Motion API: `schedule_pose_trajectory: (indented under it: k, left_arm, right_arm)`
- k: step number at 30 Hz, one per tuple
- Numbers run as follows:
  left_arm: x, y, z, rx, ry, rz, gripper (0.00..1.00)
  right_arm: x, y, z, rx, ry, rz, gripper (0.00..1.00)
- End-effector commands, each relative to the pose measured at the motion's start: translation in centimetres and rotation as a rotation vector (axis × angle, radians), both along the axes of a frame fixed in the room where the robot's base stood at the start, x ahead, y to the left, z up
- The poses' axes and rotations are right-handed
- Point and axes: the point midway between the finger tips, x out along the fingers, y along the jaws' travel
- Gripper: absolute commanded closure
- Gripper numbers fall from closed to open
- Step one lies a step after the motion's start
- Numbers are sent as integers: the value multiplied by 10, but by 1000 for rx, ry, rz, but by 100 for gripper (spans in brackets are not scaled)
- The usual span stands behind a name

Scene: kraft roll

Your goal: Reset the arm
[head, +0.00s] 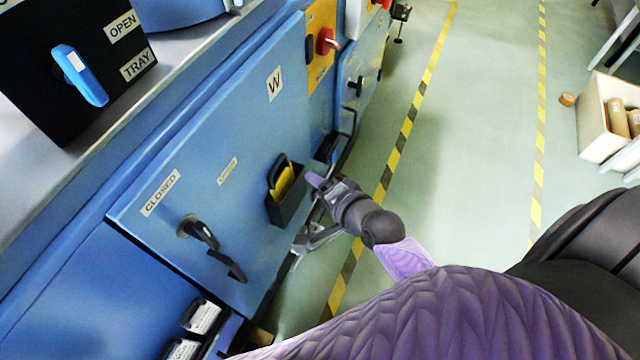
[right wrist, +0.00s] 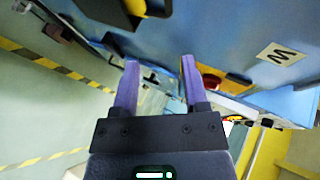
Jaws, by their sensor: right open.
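My right arm reaches in from the lower right in the head view. My right gripper (head: 317,183) is beside the blue machine's front, close to a black holder (head: 289,206) with a yellow item in it. In the right wrist view the two purple fingers of the right gripper (right wrist: 160,64) stand apart with nothing between them. My left gripper is not in view.
The blue machine (head: 200,170) fills the left, with a black lever handle (head: 199,232), a red knob (head: 326,41) and a blue-handled switch (head: 80,76). Green floor with yellow-black stripes is open to the right. A box with brown rolls (head: 598,118) stands at far right.

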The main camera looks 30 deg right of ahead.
Motion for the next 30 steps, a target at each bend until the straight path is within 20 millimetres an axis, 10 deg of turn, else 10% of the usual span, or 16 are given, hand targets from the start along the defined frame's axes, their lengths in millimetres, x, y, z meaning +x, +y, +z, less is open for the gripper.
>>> schedule_pose_trajectory:
  k: [8, 11, 14, 18, 21, 25, 30]
  left_arm:
    - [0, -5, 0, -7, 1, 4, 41]
    - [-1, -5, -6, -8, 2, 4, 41]
    - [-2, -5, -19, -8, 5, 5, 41]
    - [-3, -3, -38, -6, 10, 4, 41]
    - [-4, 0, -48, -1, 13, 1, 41]
    - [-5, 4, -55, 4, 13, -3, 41]
    - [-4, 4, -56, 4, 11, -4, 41]
  right_arm:
    - [0, 0, -2, -4, 3, 1, 43]
    - [-11, -1, -36, -84, 64, 31, 43]
    - [-49, -2, -119, -297, 222, 150, 43]
    - [-146, -5, -234, -641, 474, 490, 43]
    - [-221, -8, -286, -814, 607, 780, 43]
    - [-294, -13, -314, -931, 695, 1085, 43]
    - [-325, -16, -320, -971, 720, 1229, 43]
